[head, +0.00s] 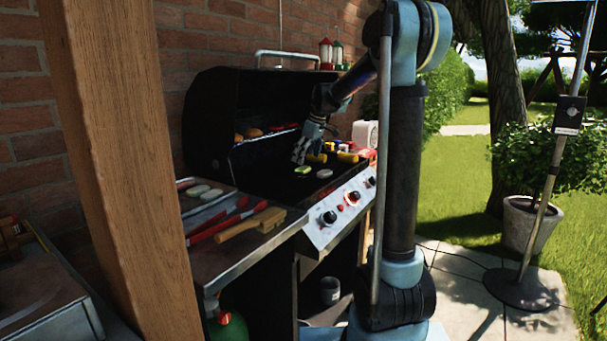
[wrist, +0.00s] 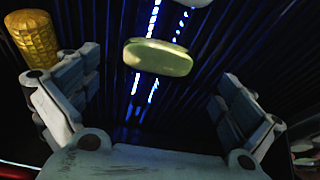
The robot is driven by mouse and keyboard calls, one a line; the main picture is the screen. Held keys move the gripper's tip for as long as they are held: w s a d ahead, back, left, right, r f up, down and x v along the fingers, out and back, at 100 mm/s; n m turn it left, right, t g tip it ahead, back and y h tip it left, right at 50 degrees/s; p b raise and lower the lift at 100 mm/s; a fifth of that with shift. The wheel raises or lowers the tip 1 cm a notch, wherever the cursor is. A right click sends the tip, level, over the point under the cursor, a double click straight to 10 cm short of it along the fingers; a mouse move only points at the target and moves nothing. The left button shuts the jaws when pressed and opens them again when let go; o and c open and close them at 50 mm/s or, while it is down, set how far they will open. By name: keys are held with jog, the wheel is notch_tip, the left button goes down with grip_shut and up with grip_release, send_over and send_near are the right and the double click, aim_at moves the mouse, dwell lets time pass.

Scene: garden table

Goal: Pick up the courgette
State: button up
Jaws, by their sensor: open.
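The courgette is a pale green, rounded slice (wrist: 158,57) lying on the dark grill bars, ahead of my fingers in the wrist view. In the head view a green slice (head: 303,170) lies on the grill close below my gripper (head: 300,152). My gripper (wrist: 155,95) is open, its two fingers wide apart with nothing between them. The slice sits beyond the fingers, roughly midway between them, and no contact shows. A second pale slice (head: 324,173) lies nearer the grill's front; a pale piece is cut off at the top of the wrist view.
A yellow corn cob (wrist: 32,38) lies beside my left finger in the wrist view. The open black lid (head: 215,120) stands behind the grill. More food lies on the upper rack (head: 265,133). Red tongs (head: 222,217) and a wooden-handled tool (head: 250,222) lie on the side shelf.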

aim_at(303, 168)
jog(key=shift+x, duration=1.75)
jog(key=shift+d, duration=0.1)
jog(key=c, duration=1.1)
notch_tip(303, 168, up, 10)
jog(key=shift+m, duration=0.4)
jog(key=shift+f, duration=4.95)
